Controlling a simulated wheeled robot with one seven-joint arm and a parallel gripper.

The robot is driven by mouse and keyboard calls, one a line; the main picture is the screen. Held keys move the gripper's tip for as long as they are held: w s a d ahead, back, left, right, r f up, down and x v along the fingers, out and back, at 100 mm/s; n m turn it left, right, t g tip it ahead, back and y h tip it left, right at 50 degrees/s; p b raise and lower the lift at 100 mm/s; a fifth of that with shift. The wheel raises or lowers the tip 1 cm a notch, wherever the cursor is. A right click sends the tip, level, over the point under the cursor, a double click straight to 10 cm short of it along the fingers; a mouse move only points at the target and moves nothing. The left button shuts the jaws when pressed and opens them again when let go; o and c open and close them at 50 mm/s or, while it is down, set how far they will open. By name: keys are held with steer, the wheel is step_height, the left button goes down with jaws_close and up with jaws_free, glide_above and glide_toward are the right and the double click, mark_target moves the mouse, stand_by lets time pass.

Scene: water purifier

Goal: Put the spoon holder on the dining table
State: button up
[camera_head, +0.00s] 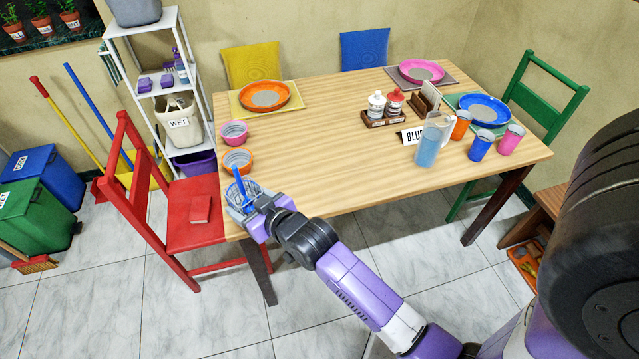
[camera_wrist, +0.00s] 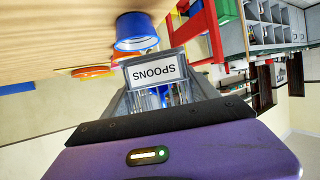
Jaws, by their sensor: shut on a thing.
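The spoon holder (camera_head: 243,199) is a grey basket with blue spoons in it, at the table's near left corner in the head view. The dining table (camera_head: 330,160) has a light wood top. I cannot tell whether the holder touches the top or hangs just above it.
An orange bowl (camera_head: 238,160) and a pink bowl (camera_head: 233,133) stand just behind the holder. A blue bowl or cup (camera_wrist: 136,32) is close to it in the wrist view. A red chair (camera_head: 190,215) is at the left. The table's middle is clear; cups (camera_head: 480,145) stand right.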

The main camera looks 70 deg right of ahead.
steer(key=s+d+r+m+g+h+b, duration=0.1)
steer(key=d+r+h, duration=0.1)
steer(key=d, duration=0.4)
steer(key=s+d+r+m+h, duration=0.1)
steer(key=d+r+m, duration=0.1)
steer(key=d, duration=0.5)
step_height(320, 180, up, 5)
steer(key=m+g+h+b, duration=0.2)
steer(key=m+g+h, duration=0.1)
glide_above(322, 182)
step_height(322, 182, down, 19)
steer(key=shift+d+f+b, duration=0.1)
steer(key=shift+f+b, duration=0.1)
steer(key=shift+b, duration=0.1)
steer(key=shift+f, duration=0.1)
steer(key=o, duration=1.5)
